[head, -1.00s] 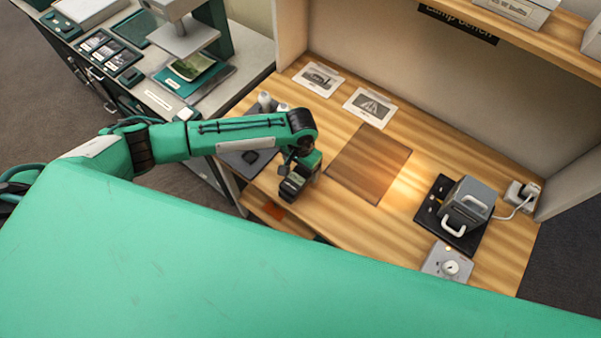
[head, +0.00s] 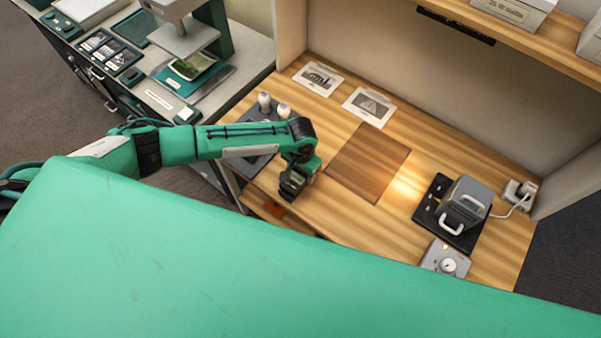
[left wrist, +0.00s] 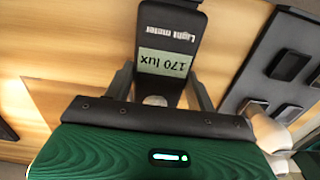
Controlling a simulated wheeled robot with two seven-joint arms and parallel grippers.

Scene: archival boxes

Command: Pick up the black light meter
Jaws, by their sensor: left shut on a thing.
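The black light meter (left wrist: 168,35) is in my left wrist view, with its pale display reading 170 lux upside down. My left gripper (left wrist: 161,92) has a finger on each side of the meter and is shut on it. In the head view the left gripper (head: 293,183) is over the front left part of the wooden bench, with the meter mostly hidden by the gripper and arm. Whether the meter touches the bench is unclear. My right gripper is not in view.
A dark tray (head: 246,163) with white bulbs (head: 264,101) lies behind my arm. A brown square mat (head: 368,162), two printed cards (head: 318,78), a grey handled box (head: 465,200) and a grey dial unit (head: 445,259) are on the bench. The bench between mat and box is clear.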

